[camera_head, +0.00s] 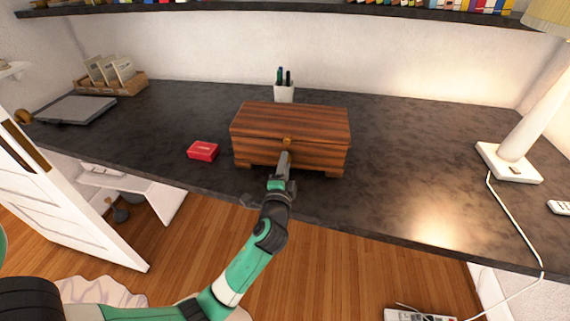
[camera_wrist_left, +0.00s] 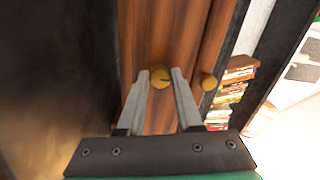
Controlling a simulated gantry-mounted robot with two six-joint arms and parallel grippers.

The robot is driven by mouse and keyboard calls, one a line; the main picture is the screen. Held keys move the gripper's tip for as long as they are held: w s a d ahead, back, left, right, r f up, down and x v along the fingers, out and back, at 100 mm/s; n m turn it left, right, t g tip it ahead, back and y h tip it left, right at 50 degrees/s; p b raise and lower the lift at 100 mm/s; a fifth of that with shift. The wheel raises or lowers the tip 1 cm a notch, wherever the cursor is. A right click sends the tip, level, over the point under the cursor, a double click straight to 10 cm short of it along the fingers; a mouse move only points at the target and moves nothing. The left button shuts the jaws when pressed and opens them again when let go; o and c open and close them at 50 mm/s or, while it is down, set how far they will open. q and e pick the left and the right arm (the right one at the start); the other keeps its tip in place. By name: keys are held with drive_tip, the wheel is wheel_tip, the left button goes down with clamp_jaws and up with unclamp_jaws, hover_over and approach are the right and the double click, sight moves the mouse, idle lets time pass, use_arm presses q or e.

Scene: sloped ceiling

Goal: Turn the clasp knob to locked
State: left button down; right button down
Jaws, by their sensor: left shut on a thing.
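A striped reddish-brown wooden box (camera_head: 291,117) stands shut on the dark desk near its front edge. My left gripper (camera_head: 285,155) reaches its front from below. In the left wrist view the round golden clasp knob (camera_wrist_left: 160,77), with a short dark mark on its face, sits between the two fingertips (camera_wrist_left: 160,82), which are shut on it. A second golden knob (camera_wrist_left: 208,82) is farther up the box, clear of the fingers; it shows in the head view (camera_head: 287,141) just above the fingertips. In the head view my gripper hides the clasp knob. My right gripper is out of view.
A small red box (camera_head: 203,151) lies left of the wooden box. A white pen cup (camera_head: 284,92) stands behind it. A lamp base (camera_head: 509,163) with a cord is at the right. The dark desk (camera_head: 400,150) is clear between box and lamp.

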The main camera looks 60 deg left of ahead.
use_arm(q)
drive_tip(key=c, duration=0.6)
unclamp_jaws()
drive_tip(key=shift+d, duration=0.1)
drive_tip(key=v, duration=0.3)
drive_tip(key=p+v, duration=0.1)
drive_tip(key=v, duration=0.2)
drive_tip(key=p+v, duration=0.1)
drive_tip(key=v, duration=0.2)
drive_tip(key=shift+d+r, duration=0.1)
drive_tip(key=shift+r, duration=0.15)
drive_tip(key=p+v, duration=0.1)
drive_tip(key=p, duration=0.2)
drive_tip(key=p+v, duration=0.1)
drive_tip(key=p, duration=0.1)
drive_tip(key=shift+s+f+p, duration=0.15)
drive_tip(key=shift+f+p, duration=0.1)
drive_tip(key=shift+p, duration=0.15)
